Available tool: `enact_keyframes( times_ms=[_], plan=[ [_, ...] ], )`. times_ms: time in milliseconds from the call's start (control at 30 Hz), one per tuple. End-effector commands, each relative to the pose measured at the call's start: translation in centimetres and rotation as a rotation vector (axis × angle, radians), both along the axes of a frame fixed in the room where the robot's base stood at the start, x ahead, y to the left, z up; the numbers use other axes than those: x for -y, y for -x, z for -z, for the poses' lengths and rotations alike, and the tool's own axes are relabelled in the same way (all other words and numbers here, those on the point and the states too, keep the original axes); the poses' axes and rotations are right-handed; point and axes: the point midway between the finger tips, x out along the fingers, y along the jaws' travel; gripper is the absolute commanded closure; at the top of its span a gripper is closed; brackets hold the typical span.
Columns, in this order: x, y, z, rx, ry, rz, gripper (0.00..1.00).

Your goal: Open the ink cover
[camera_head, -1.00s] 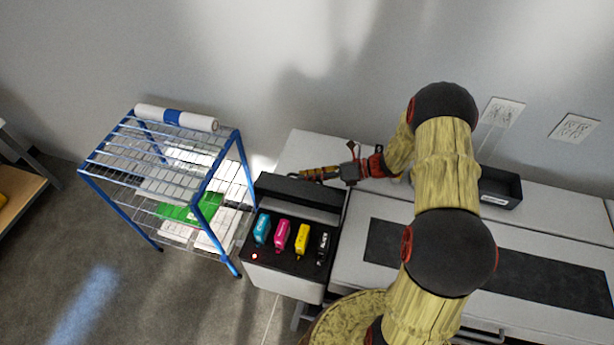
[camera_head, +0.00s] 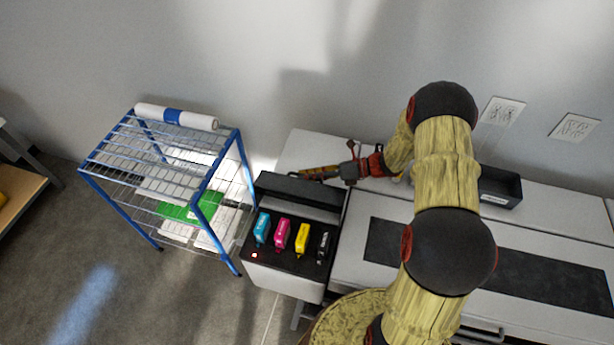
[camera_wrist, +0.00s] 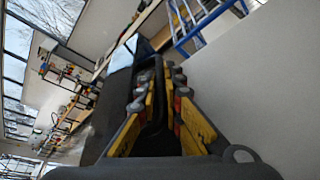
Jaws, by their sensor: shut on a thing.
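The ink cover (camera_head: 295,190) is a dark panel at the back of the printer's ink bay, at the left end of the printer. It stands raised and tilted back, and the bay in front of it is uncovered. Cyan (camera_head: 262,228), magenta (camera_head: 281,234), yellow (camera_head: 302,239) and black (camera_head: 323,246) cartridges show in the bay. My gripper (camera_head: 308,173) reaches in from the right, at the cover's upper back edge. In the wrist view its yellow fingers (camera_wrist: 163,88) are shut on a dark edge of the cover (camera_wrist: 117,100). The exact contact is partly hidden.
The white printer body (camera_head: 345,262) extends right under my arm. A blue wire rack (camera_head: 185,150) with paper and a roll stands at the left. The wall is close behind. A small black box (camera_head: 500,188) sits at the right.

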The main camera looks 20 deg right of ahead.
Motion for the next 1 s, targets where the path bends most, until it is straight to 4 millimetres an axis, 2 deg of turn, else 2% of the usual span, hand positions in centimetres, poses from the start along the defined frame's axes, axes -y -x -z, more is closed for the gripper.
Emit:
enact_keyframes(
  times_ms=[267,600,933,967,1000],
  plan=[
    [0.0,0.0,-0.1,0.004,0.004,0.001,1.0],
    [-1.2,1.8,-2.4,0.096,0.065,0.0,1.0],
    [-1.3,2.0,-2.4,0.097,0.065,0.001,1.0],
    [-1.3,2.0,-2.4,0.097,0.065,0.001,0.9],
    [-1.3,2.0,-2.4,0.097,0.065,0.001,0.88]
  ],
)
